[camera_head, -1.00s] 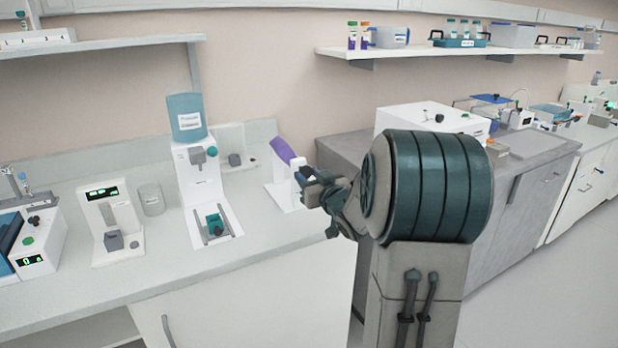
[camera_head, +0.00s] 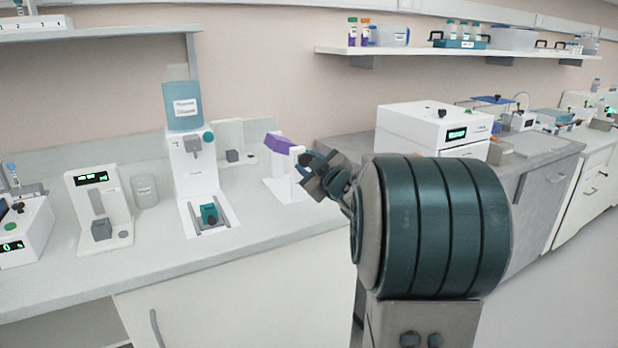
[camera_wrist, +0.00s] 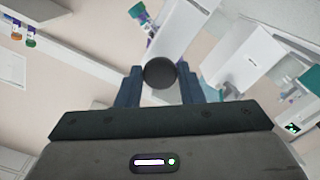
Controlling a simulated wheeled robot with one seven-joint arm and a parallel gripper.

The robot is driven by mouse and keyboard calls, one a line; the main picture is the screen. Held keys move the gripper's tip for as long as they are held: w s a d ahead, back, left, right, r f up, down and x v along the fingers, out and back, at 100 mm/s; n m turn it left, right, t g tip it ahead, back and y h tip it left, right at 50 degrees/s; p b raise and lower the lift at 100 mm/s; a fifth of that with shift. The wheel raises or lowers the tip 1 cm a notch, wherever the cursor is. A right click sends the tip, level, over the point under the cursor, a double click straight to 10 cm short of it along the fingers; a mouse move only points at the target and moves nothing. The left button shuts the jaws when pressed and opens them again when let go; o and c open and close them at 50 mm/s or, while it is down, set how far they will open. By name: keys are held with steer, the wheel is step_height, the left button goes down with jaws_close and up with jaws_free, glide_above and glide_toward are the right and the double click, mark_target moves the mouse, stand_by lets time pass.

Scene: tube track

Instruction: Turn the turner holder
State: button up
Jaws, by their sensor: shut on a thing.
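The turner holder appears to be the purple tilted piece (camera_head: 280,143) on a white stand (camera_head: 287,184), at the right end of the left bench. My gripper (camera_head: 318,172) is at the right side of this stand. In the wrist view, my gripper (camera_wrist: 160,80) is shut on a round dark knob (camera_wrist: 160,72), one finger on each side. The knob is hard to make out in the head view.
A white dispenser (camera_head: 192,160) with a blue container (camera_head: 183,106) stands left of the stand. A white machine (camera_head: 425,122) sits on the grey bench to the right. The bench front is clear.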

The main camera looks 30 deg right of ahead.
steer(key=n+b, duration=0.5)
steer(key=shift+f+n, duration=0.15)
steer(key=shift+n, duration=0.15)
steer(key=n+b, duration=0.4)
steer(key=n, duration=0.2)
steer(key=shift+b, duration=0.4)
steer(key=n+b, duration=0.3)
steer(key=n, duration=0.2)
steer(key=shift+n+b, duration=0.35)
steer(key=shift+n, duration=0.05)
steer(key=n+b, duration=0.2)
steer(key=n, duration=0.1)
steer(key=n+b, duration=0.1)
steer(key=n, duration=0.1)
steer(key=shift+r, duration=0.25)
steer(key=shift+n, duration=0.3)
steer(key=o, duration=1)
steer(key=shift+c, duration=0.2)
